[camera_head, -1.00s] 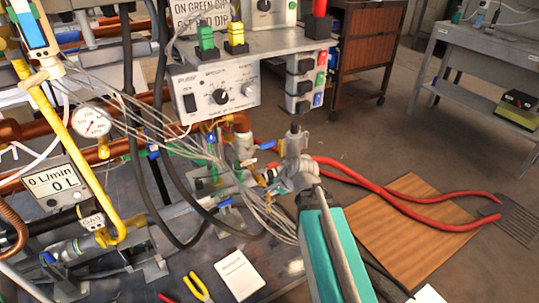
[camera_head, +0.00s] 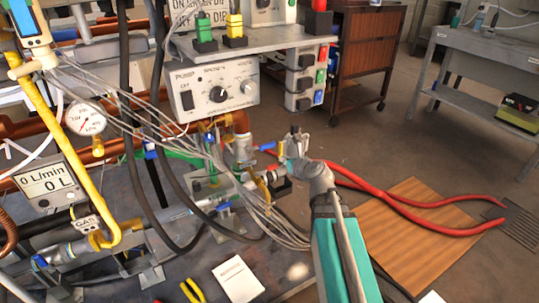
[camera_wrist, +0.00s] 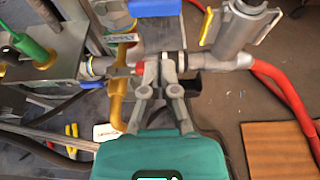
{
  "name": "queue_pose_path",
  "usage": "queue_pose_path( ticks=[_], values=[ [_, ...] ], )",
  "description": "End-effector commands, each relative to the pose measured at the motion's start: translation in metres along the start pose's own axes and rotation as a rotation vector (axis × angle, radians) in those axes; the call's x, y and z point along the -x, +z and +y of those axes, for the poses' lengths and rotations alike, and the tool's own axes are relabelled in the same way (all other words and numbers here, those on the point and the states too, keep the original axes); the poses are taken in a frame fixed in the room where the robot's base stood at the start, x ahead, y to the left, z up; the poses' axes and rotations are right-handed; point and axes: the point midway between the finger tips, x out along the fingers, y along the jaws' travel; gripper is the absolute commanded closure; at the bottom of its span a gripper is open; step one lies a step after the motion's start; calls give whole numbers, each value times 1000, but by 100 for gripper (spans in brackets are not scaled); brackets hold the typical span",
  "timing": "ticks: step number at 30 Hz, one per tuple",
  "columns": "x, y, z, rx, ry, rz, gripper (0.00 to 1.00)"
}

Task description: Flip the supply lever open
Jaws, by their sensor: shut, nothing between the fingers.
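A small label reading SUPPLY (camera_wrist: 112,36) shows on the pipework in the wrist view. A blue lever handle (camera_wrist: 156,7) lies across the top edge there, beyond my fingertips; what looks like the same blue handle shows in the head view (camera_head: 266,146), just left of my gripper. My gripper (camera_wrist: 160,66) is shut and empty. Its fingertips are in front of the grey horizontal pipe fitting (camera_wrist: 205,59), below the blue handle in the picture. I cannot tell whether they touch the fitting. In the head view my gripper (camera_head: 294,142) is at the right end of the pipework.
A yellow bar (camera_wrist: 118,88) hangs left of my fingers. Red hoses (camera_head: 400,205) run right over a brown mat (camera_head: 405,240). Grey wires (camera_head: 262,210) and black hoses crowd the left. The control box (camera_head: 215,92) stands above.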

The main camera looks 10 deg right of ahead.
Motion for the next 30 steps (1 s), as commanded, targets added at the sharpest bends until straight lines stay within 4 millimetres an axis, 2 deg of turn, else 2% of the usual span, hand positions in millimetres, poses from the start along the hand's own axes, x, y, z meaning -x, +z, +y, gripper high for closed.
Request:
queue_pose_path(
  ticks=[11,17,23,30],
  values=[
    [-1,0,0,-3,0,-1,100],
    [-10,0,0,-2,1,-1,100],
    [-31,-1,0,-2,2,-1,100],
    [-65,-1,0,-1,2,-1,100]
  ],
)
